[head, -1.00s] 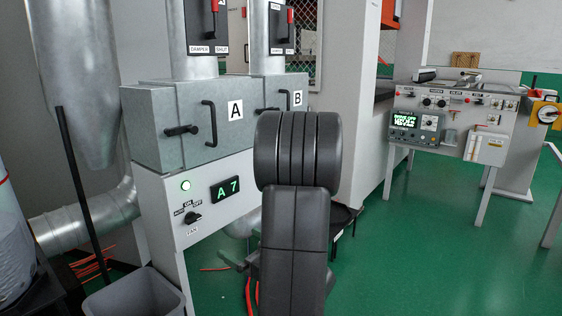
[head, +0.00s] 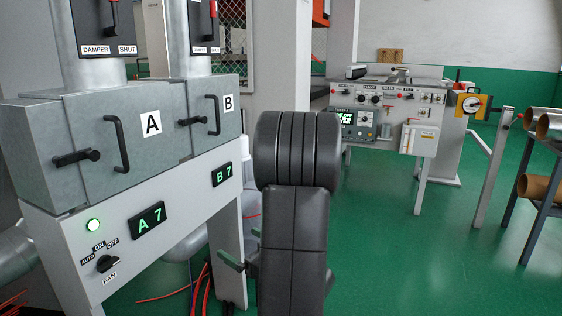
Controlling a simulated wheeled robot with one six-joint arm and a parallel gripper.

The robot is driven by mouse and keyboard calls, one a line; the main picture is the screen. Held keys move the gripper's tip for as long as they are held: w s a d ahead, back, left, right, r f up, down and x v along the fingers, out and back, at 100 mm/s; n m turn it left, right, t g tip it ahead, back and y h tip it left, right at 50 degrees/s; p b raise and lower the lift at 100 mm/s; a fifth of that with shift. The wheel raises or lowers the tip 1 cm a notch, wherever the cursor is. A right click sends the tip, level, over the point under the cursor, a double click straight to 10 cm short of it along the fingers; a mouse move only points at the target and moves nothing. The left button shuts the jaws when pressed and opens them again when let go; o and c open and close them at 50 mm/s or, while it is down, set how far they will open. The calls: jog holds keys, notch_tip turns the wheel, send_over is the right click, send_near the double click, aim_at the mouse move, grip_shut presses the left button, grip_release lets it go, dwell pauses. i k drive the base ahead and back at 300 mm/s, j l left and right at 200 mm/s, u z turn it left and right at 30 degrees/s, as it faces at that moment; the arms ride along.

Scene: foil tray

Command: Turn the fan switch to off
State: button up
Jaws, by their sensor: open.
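The fan switch (head: 107,263) is a small black rotary knob on the white front panel (head: 178,207) at the lower left. Labels AUTO, ON and OFF sit around its upper side, with FAN below it. I cannot tell for sure which label the knob points to. My dark arm stands upright in the middle of the view, right of the panel and well apart from the switch. My gripper does not show.
Displays A 7 (head: 147,220) and B 7 (head: 222,175) glow on the panel. Grey boxes A (head: 140,150) and B (head: 205,110) with black handles stand above it. Loose cables (head: 204,285) lie near the panel's right leg. Green floor (head: 400,250) is clear at the right.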

aim_at(107, 262)
jog(key=i+z, duration=0.4)
jog(key=i+j+z, duration=0.15)
jog(key=i+z, duration=0.25)
jog(key=i, duration=0.15)
